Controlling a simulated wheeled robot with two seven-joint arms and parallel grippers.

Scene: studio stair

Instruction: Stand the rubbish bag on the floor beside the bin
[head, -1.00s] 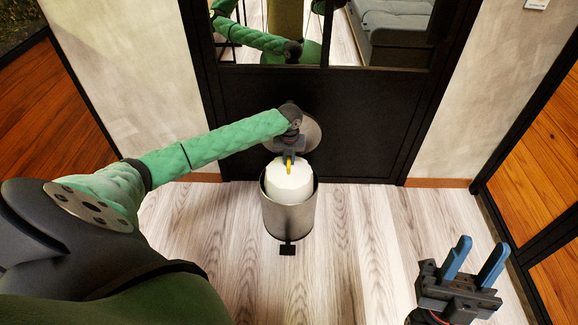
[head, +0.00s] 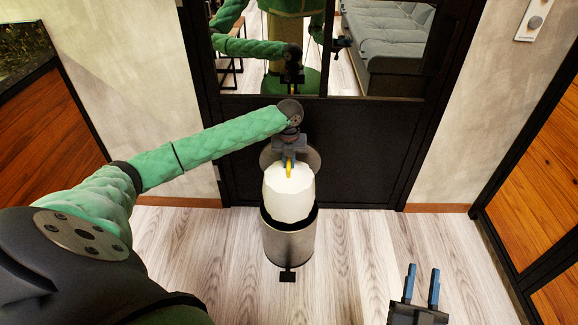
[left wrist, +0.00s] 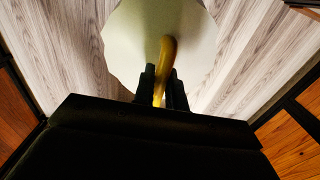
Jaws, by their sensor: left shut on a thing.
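The white rubbish bag (head: 289,193) has a yellow tie (head: 289,168) at its top. My left gripper (head: 289,160) is shut on the yellow tie, and the bag hangs below it. The bag stands well above the rim of the metal bin (head: 288,243), with its lower end still inside or behind the rim. In the left wrist view the tie (left wrist: 165,68) sits between the dark fingers, over the pale bag (left wrist: 125,45). My right gripper (head: 422,288) is open and empty at the lower right, above the floor.
The bin's round lid (head: 312,158) is raised behind it. A pedal (head: 287,276) is at its front. A dark glazed door (head: 360,150) is close behind. The wooden floor (head: 370,250) is clear on both sides of the bin.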

